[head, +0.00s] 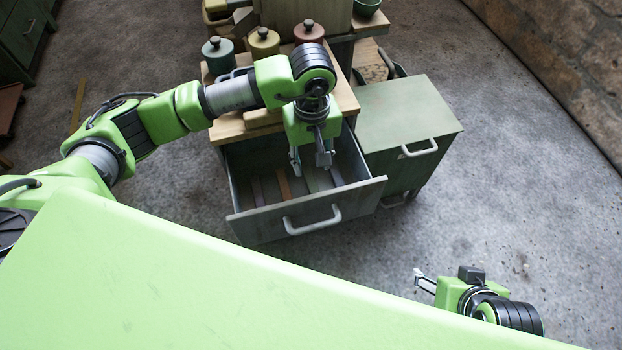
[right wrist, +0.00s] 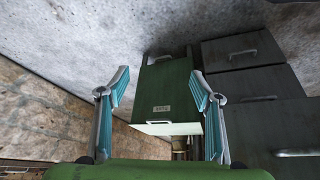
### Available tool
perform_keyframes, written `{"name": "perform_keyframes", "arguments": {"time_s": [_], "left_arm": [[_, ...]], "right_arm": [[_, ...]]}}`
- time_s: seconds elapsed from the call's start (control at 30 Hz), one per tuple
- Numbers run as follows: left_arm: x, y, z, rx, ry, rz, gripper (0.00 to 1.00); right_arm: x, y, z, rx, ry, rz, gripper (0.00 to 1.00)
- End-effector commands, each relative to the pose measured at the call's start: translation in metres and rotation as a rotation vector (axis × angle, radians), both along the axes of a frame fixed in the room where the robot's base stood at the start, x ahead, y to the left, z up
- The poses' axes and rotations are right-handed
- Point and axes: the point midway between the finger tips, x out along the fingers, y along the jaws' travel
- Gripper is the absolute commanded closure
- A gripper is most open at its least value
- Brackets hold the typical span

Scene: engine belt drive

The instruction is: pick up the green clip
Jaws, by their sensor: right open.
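My left gripper (head: 311,160) points down into the open drawer (head: 304,221), its two fingers apart with a gap between them. Several thin strips lie on the drawer floor around and below it, among them an orange-brown one (head: 284,184). I cannot make out a green clip among them; the fingers and the drawer front hide part of the inside. My right gripper (head: 425,281) is far off at the lower right over bare floor. In the right wrist view its teal-padded fingers (right wrist: 160,90) are wide apart with nothing between them.
Teal (head: 218,55), yellow (head: 264,42) and red (head: 308,32) lidded jars stand on the wooden top behind my left arm. A green cabinet (head: 408,115) with a handle stands right of the drawer. The floor (head: 530,200) at right is clear.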

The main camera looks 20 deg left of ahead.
Motion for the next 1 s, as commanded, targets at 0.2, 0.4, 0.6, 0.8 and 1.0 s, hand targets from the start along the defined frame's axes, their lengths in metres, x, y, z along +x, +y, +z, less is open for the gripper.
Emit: {"name": "perform_keyframes", "arguments": {"time_s": [0.2,0.4,0.6,0.8,1.0], "left_arm": [[-0.001,0.0,-0.014,0.0,0.001,0.0,0.64],[-0.005,0.001,-0.039,0.0,0.004,0.0,0.64],[-0.004,0.001,-0.058,0.0,0.002,0.0,0.64],[-0.004,0.001,-0.061,0.001,-0.001,0.0,0.64],[-0.004,0.001,-0.061,0.001,-0.001,0.0,0.85]], "right_arm": [[0.014,0.004,0.004,0.012,-0.057,0.005,0.41],[0.042,0.014,0.016,0.039,-0.184,0.016,0.41],[0.066,0.022,0.031,0.064,-0.297,0.024,0.41],[0.07,0.023,0.035,0.069,-0.322,0.026,0.41],[0.07,0.023,0.035,0.068,-0.32,0.026,0.41]]}}
